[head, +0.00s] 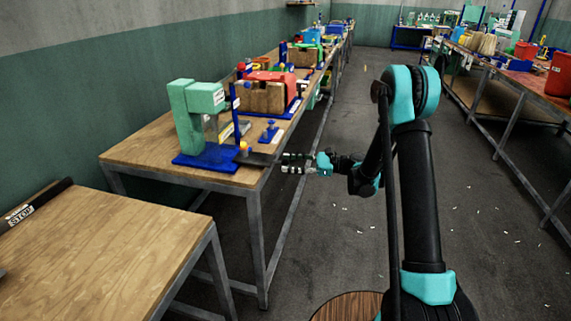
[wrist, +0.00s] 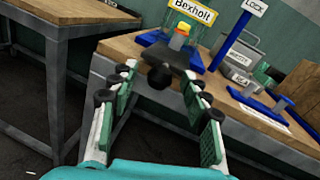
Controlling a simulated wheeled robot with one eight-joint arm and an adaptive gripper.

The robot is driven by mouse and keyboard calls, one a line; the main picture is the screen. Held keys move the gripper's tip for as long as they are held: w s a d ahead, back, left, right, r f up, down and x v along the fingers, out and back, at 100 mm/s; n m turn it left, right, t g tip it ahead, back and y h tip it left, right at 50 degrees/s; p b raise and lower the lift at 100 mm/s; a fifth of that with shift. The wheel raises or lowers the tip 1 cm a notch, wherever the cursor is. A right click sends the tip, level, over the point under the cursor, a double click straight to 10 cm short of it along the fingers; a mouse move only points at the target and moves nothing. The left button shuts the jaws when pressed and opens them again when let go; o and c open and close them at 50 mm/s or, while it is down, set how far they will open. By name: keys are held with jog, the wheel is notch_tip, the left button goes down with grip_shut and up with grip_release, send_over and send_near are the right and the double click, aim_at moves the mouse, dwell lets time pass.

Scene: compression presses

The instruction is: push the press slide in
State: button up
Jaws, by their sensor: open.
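The press (head: 187,118) is a green C-shaped frame on a blue base (head: 190,160), on the near end of the wooden table. A dark slide (head: 258,158) sticks out of its right side over the table edge. It also shows in the wrist view (wrist: 168,58), with a yellow and orange piece (wrist: 181,36) standing at its inner part. My gripper (head: 284,163) is open and empty at the outer end of the slide. In the wrist view its fingers (wrist: 160,84) spread to either side of the slide's end; I cannot tell whether they touch it.
A blue post with a LOCK sign (wrist: 255,8) and a grey box (wrist: 236,66) stand beside the press. A small blue fixture (head: 269,132) sits to the right. Wooden and red items (head: 262,95) stand behind. A nearer table (head: 90,250) is mostly bare.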

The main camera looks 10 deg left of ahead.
jog(key=shift+s+a, duration=0.1)
jog(key=shift+a, duration=0.8)
grip_shut()
